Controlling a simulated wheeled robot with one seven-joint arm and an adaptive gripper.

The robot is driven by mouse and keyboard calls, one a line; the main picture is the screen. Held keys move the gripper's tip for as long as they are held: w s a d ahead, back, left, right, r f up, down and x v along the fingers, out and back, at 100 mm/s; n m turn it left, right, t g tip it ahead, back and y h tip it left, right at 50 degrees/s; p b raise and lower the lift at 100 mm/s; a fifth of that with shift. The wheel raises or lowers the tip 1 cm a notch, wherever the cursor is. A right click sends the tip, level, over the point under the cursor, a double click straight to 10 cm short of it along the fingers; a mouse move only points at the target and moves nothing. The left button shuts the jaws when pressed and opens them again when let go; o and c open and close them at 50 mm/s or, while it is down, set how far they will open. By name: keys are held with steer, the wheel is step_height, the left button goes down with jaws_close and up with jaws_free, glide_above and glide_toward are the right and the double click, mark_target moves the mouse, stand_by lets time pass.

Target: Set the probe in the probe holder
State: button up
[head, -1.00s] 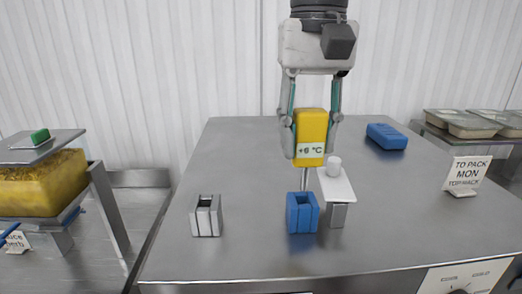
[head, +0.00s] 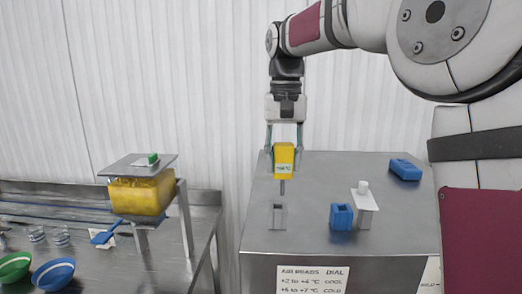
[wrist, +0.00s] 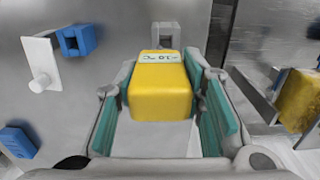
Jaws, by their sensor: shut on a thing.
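My gripper (head: 284,158) is shut on the yellow probe (head: 284,154), which hangs upright with its thin metal stem pointing down. In the wrist view the probe (wrist: 160,98) sits between the teal finger pads; its small display is too blurred to read surely. A grey slotted holder (head: 278,217) stands on the steel worktop, just below the stem in the head view. I cannot tell whether the stem tip is over or behind it. A blue slotted holder (head: 341,218) stands to its right. The wrist view shows both the grey holder (wrist: 166,34) and the blue holder (wrist: 78,40).
A white plate with a knob (head: 364,200) stands right of the blue holder. A blue block (head: 404,170) lies at the back right. On the left bench are a yellow hopper (head: 142,195), a blue bowl (head: 52,276) and a green bowl (head: 14,268).

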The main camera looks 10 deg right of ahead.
mark_target(279, 178)
steer(key=shift+a+f, duration=0.2)
steer(key=shift+a, duration=0.05)
steer(key=shift+w+a+f, duration=0.1)
steer(key=shift+a+f, duration=0.1)
steer(key=shift+f, duration=0.25)
steer(key=shift+f+b, duration=0.35)
steer(key=shift+f, duration=2.15)
steer(key=shift+f+p, duration=0.4)
steer(key=shift+f, duration=0.25)
stand_by(0.3)
steer(key=o, duration=1.8)
steer(key=shift+c, duration=0.2)
steer(key=shift+r, duration=0.15)
